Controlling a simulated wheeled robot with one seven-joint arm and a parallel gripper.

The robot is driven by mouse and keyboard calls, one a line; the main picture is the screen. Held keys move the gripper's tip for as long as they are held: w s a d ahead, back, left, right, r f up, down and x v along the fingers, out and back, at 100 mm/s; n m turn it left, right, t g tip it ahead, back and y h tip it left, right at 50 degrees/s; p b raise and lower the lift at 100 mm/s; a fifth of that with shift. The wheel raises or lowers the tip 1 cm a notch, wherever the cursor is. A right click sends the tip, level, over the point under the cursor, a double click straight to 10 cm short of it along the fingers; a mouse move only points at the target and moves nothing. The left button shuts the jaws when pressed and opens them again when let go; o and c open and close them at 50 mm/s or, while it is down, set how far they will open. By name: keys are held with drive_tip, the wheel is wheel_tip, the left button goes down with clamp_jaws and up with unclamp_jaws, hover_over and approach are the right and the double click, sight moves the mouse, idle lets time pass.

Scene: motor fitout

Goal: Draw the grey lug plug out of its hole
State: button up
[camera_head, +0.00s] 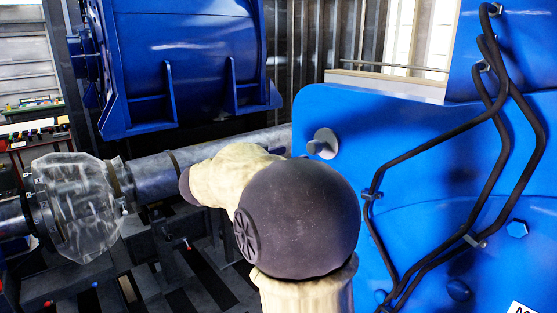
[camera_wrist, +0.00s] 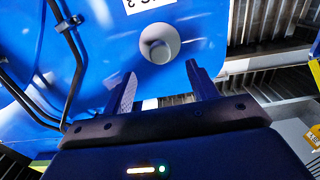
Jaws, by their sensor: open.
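The grey lug plug (camera_head: 323,144) is a round grey piece with a flange. It sits in the upper left part of the big blue housing (camera_head: 420,140). In the wrist view the plug (camera_wrist: 159,44) shows as a pale grey disc, a little beyond my fingertips and roughly midway between them. My gripper (camera_wrist: 163,85) is open, with nothing between its two dark fingers, and apart from the plug. How deep the plug sits cannot be seen.
Black cables (camera_head: 500,150) run down the blue housing on the right. A grey shaft (camera_head: 155,178) with a clear cover (camera_head: 75,205) lies at the left. A blue motor body (camera_head: 185,60) stands behind it. A white label (camera_wrist: 146,4) is near the plug.

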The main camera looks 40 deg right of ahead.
sight(310, 149)
drive_tip(key=d, duration=0.5)
drive_tip(key=shift+w, duration=0.2)
drive_tip(key=shift+w+d+p, duration=0.2)
drive_tip(key=shift+d+p, duration=0.35)
drive_tip(key=shift+d, duration=1.7)
drive_tip(key=c, duration=1.2)
drive_tip(key=shift+a, duration=0.2)
drive_tip(key=a, duration=0.9)
drive_tip(key=shift+s+a, duration=0.35)
drive_tip(key=shift+s, duration=0.05)
